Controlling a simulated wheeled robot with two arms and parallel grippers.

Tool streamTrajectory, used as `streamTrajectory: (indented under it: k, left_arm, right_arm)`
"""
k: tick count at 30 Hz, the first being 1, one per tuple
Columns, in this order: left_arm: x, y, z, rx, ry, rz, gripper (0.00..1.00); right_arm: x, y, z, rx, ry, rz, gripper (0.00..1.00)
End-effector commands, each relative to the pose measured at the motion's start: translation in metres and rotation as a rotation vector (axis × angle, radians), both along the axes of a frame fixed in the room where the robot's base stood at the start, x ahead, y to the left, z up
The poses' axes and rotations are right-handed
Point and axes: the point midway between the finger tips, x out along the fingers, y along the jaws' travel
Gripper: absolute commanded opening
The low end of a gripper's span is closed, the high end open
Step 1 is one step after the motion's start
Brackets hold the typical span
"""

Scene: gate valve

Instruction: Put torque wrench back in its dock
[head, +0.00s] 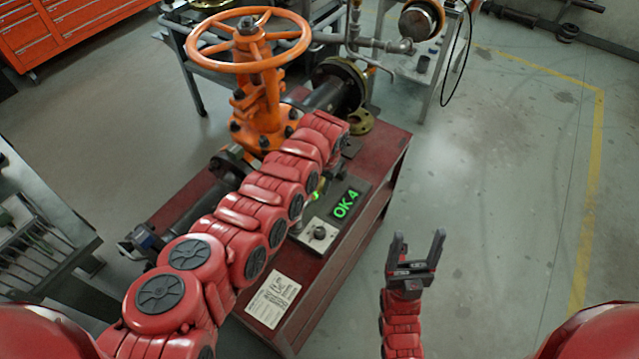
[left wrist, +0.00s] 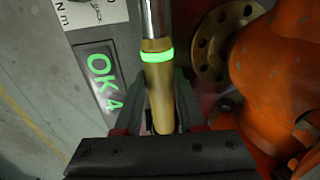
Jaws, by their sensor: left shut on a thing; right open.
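The torque wrench (left wrist: 158,75) has a yellow-gold handle, a glowing green ring and a chrome shaft in the left wrist view. My left gripper (left wrist: 160,115) is shut around its handle, with one finger on each side. In the head view my red left arm reaches across the red bench, and only a bit of the wrench's green glow (head: 315,195) shows beside it. A display reading "OK 4" (head: 346,204) lies right of it. I cannot make out the dock. My right gripper (head: 415,255) is open and empty over the floor, right of the bench.
The orange gate valve (head: 262,95) with its handwheel stands on the red bench (head: 375,200), close beside the held wrench. A knob panel (head: 319,235) and a paper sheet (head: 273,299) lie nearer. A grey tool cart (head: 40,230) stands left.

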Motion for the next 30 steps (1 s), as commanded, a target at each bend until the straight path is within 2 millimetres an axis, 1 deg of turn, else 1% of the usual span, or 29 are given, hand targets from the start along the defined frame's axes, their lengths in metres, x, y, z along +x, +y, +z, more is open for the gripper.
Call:
streamTrajectory:
  k: [5,6,11,12,20,23,26,30]
  left_arm:
    - [0.001,0.000,0.002,0.000,-0.004,0.000,0.00]
    - [0.001,0.000,0.002,0.000,-0.004,0.000,0.43]
    - [0.001,0.000,0.001,0.000,-0.001,0.000,0.72]
    - [0.000,0.000,0.001,0.000,-0.001,0.000,0.74]
    - [0.000,0.000,0.000,0.000,0.000,0.000,0.74]
    - [0.000,0.000,0.004,0.001,0.000,-0.001,0.74]
    - [-0.001,-0.002,0.013,0.001,-0.001,-0.003,0.74]
    - [-0.002,-0.005,0.035,-0.004,-0.004,0.000,0.74]
  right_arm:
    - [0.000,0.000,0.001,0.000,0.000,0.000,0.69]
    - [0.000,0.000,0.001,0.000,0.000,0.000,0.69]
    - [0.000,0.000,0.000,0.000,0.000,0.000,0.69]
    - [0.000,0.000,0.001,0.000,0.000,0.000,0.69]
    - [0.000,0.000,0.000,0.000,0.000,0.000,0.69]
    - [0.000,0.000,0.001,0.000,0.000,0.000,0.69]
    - [0.000,0.000,0.002,0.000,0.000,0.000,0.69]
    - [0.000,0.000,0.001,0.000,0.000,0.000,0.69]
